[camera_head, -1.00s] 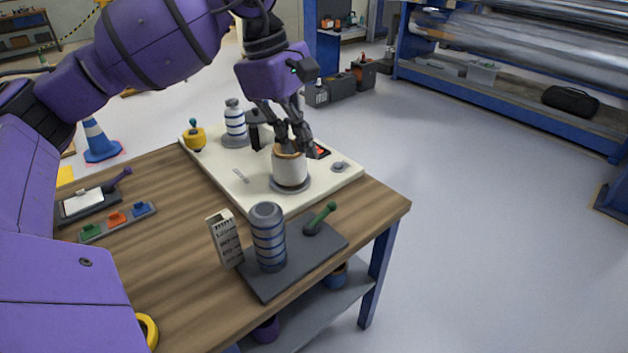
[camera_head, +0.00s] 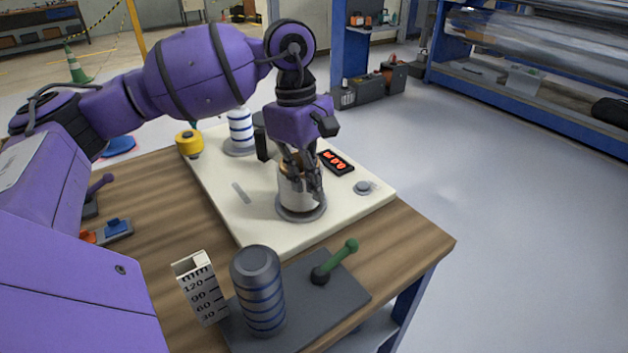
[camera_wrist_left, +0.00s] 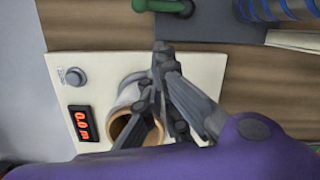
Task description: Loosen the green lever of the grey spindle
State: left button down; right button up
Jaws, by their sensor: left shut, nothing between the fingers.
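The grey spindle (camera_head: 258,290), ringed with blue bands, stands upright on a dark grey base plate at the front of the table. The green lever (camera_head: 336,261) rises from a dark pivot on the same plate, to the spindle's right, its knob tilted up and right. In the left wrist view the lever (camera_wrist_left: 163,6) and part of the banded spindle (camera_wrist_left: 278,9) show at the top edge, both cut off. My left gripper (camera_head: 317,192) is shut and empty, pointing down beside the pale roll, apart from the lever. My right gripper is not in view.
The pale roll (camera_head: 294,199) with a brown core stands on a cream board (camera_head: 240,215), near a red display (camera_head: 336,162) and round button (camera_head: 363,187). A measuring block (camera_head: 199,287) stands left of the spindle. A yellow spool (camera_head: 189,143) and white banded spindle (camera_head: 240,130) stand farther back.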

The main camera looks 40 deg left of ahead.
aim_at(336, 259)
pick_arm(q)
jog(key=f, duration=0.2)
jog(key=d+f, duration=0.1)
jog(key=f, duration=0.4)
jog(key=shift+d+f, duration=0.15)
jog(key=shift+f, duration=0.05)
jog(key=shift+s+d+f+p, duration=0.15)
jog(key=shift+d+f, duration=0.1)
jog(key=shift+d, duration=0.3)
jog(key=shift+w+d+f+p, duration=0.1)
jog(key=shift+d+f+p, duration=0.1)
jog(key=shift+d, duration=0.35)
jog(key=shift+s+d+f, duration=0.1)
jog(key=shift+d+f, duration=0.2)
jog(key=shift+d, duration=0.15)
jog(key=shift+f, duration=0.1)
